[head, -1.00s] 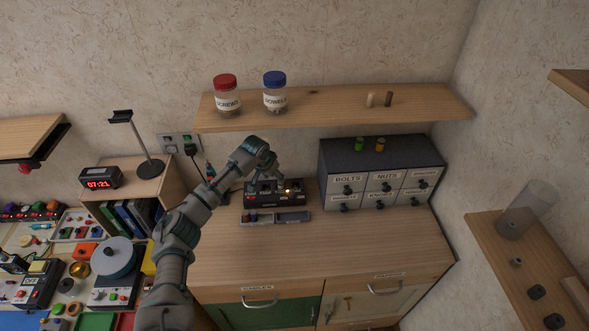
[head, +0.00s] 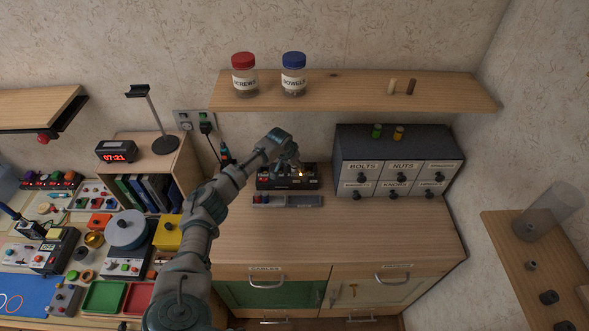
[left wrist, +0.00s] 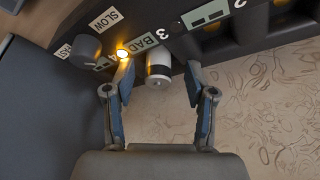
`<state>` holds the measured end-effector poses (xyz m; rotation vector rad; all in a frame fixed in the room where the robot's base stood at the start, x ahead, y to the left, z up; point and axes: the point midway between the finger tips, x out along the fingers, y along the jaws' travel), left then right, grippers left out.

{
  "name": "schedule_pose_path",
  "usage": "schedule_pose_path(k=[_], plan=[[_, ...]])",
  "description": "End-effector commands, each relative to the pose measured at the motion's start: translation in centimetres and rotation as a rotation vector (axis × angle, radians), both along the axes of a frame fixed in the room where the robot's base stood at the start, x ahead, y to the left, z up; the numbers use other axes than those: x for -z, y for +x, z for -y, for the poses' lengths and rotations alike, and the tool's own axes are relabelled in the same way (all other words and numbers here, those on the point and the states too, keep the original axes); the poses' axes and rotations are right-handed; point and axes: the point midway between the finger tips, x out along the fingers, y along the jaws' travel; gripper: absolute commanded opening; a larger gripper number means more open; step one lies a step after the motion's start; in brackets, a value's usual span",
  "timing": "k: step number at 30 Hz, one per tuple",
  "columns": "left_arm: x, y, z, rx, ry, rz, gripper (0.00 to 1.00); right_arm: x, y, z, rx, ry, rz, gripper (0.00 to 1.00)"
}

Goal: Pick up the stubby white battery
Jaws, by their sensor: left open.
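The stubby white battery (left wrist: 158,59), with a dark band, shows in the left wrist view at the charger bay marked BAD, near the number 3. The dark battery charger (head: 306,183) stands on the wooden counter against the wall in the head view; it also shows in the left wrist view (left wrist: 237,32). My left gripper (left wrist: 159,84) is open, with one finger on each side of the battery. I cannot tell whether the fingers touch it. In the head view my left gripper (head: 288,163) is over the charger and hides part of it. My right gripper is not in view.
A lit amber lamp (left wrist: 122,53) and a dark knob (left wrist: 83,46) sit beside the bay. A grey tray (head: 300,201) lies in front of the charger. A drawer cabinet (head: 395,160) stands to the right. A shelf (head: 350,93) with jars hangs above. The front counter is clear.

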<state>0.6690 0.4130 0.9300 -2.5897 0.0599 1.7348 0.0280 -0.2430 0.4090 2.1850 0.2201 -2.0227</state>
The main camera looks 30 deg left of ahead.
Motion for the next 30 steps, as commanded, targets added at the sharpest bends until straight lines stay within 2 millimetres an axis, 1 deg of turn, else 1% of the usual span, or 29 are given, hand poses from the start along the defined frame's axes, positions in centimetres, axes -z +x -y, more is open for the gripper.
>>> schedule_pose_path(k=[2, 5, 6, 9, 18, 22, 26, 29, 30], plan=[[0.0, 0.0, 0.0, 0.0, 0.0, 0.0, 0.56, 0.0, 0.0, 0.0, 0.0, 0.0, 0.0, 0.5], [0.0, 0.0, 0.0, 0.0, 0.0, 0.0, 0.33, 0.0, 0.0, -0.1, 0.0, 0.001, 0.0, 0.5], [-0.1, 0.0, 0.1, 0.001, 0.001, 0.0, 0.23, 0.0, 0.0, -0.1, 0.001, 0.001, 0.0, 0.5], [-0.1, 0.0, 0.1, 0.001, 0.001, 0.0, 0.0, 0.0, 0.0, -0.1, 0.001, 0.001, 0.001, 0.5], [-0.1, 0.0, 0.1, 0.001, 0.0, 0.0, 0.0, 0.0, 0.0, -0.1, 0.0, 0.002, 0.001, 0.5], [-0.6, 0.0, 0.0, 0.001, 0.0, 0.002, 0.0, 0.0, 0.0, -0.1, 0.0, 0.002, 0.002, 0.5], [-1.9, 0.1, 0.0, 0.001, 0.0, 0.003, 0.0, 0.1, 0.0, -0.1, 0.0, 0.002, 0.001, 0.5], [-3.6, 0.1, 0.0, 0.001, -0.001, 0.005, 0.0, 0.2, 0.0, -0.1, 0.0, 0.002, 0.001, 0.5], [-3.7, -0.4, 0.1, 0.003, 0.001, 0.0, 0.0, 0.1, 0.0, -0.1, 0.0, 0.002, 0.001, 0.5]])
